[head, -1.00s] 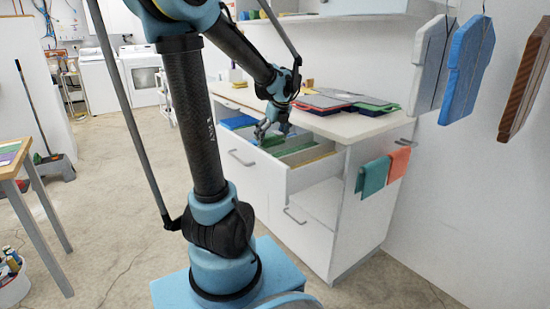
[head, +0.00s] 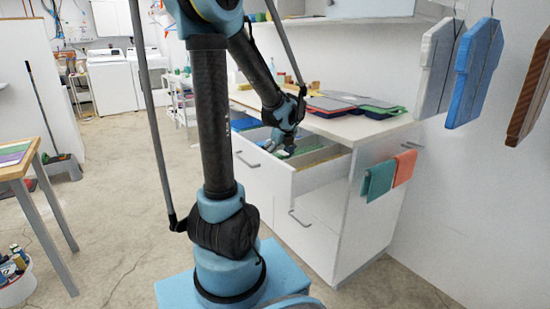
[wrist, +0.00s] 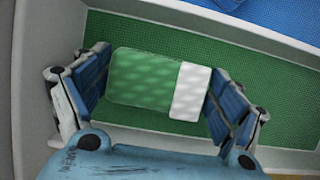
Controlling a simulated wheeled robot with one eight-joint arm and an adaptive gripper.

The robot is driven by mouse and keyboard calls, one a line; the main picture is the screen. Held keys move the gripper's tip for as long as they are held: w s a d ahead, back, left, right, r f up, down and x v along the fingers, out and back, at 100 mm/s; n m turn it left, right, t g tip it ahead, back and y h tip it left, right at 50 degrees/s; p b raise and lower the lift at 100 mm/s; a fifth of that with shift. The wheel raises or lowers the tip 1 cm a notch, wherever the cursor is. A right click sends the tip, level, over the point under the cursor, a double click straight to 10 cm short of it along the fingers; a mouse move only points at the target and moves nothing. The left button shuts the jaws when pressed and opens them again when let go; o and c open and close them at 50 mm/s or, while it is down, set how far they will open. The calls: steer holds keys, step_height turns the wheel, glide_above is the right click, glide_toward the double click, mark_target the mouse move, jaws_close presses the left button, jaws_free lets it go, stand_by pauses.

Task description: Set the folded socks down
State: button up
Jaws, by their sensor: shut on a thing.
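The folded socks (wrist: 145,80) are a green bundle with a white band at one end. In the wrist view my gripper (wrist: 160,92) is shut on them, with one blue finger at each end. The socks are over or on the green-lined floor of a drawer compartment (wrist: 285,122); I cannot tell if they touch it. In the head view my gripper (head: 276,145) reaches down into the open drawer (head: 312,178), and the socks are not clearly visible there.
Pale dividers (wrist: 230,30) bound the compartment, with a blue-lined one (wrist: 285,15) beyond. Folded dark, red and green cloths (head: 350,104) lie on the counter (head: 365,127). Teal (head: 378,180) and orange (head: 404,167) towels hang at the cabinet's side.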

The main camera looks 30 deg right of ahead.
steer(key=o, duration=0.9)
steer(key=shift+c, duration=0.2)
steer(key=v, duration=1.2)
